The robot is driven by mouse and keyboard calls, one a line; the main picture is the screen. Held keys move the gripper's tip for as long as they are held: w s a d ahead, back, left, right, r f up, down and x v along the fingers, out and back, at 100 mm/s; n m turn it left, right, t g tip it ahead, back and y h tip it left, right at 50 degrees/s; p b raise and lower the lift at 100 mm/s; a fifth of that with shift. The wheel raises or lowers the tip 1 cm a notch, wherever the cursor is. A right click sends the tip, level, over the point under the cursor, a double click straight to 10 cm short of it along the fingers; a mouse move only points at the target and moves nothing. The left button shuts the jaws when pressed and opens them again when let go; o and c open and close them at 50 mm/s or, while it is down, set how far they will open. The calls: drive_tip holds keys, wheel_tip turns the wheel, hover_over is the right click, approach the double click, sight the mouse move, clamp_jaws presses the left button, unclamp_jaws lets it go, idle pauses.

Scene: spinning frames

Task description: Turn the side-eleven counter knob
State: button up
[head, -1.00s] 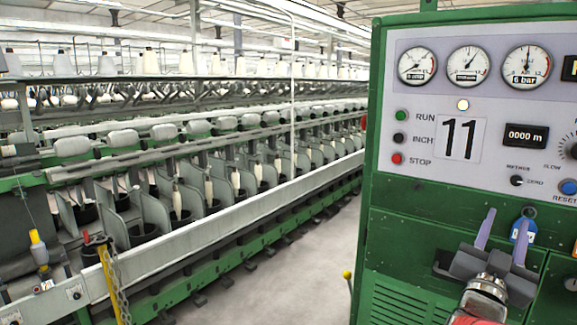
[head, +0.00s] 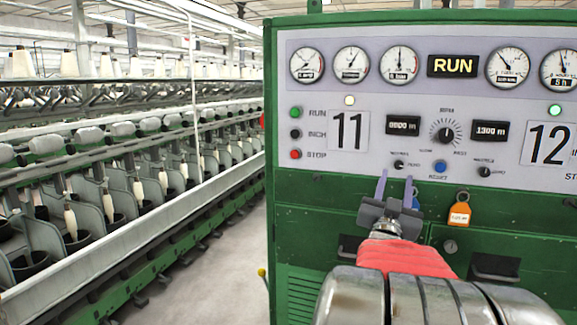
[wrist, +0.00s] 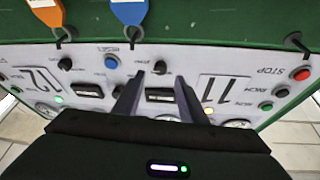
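The side-eleven counter knob (head: 399,165) is a small black knob with a white pointer mark. It sits on the grey panel below the side-eleven counter display (head: 402,125), right of the big 11 plate (head: 348,131). My gripper (head: 397,178) is just below and in front of the knob in the head view, its two purple-grey fingers open and empty. In the wrist view, which shows the panel upside down, the knob (wrist: 160,67) lies between and beyond the fingertips of my gripper (wrist: 159,82). The fingers appear apart from the knob.
A similar side-twelve knob (head: 484,171), a blue reset button (head: 440,167) and a large dial (head: 445,131) are close by. An orange tag (head: 460,214) hangs below the panel; a blue tag (wrist: 128,10) hangs beside it. Spinning frames (head: 110,200) stand at left across a clear aisle.

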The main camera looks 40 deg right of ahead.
sight(399, 166)
drive_tip(key=shift+x, duration=2.7)
drive_tip(key=shift+c, duration=0.5)
clamp_jaws()
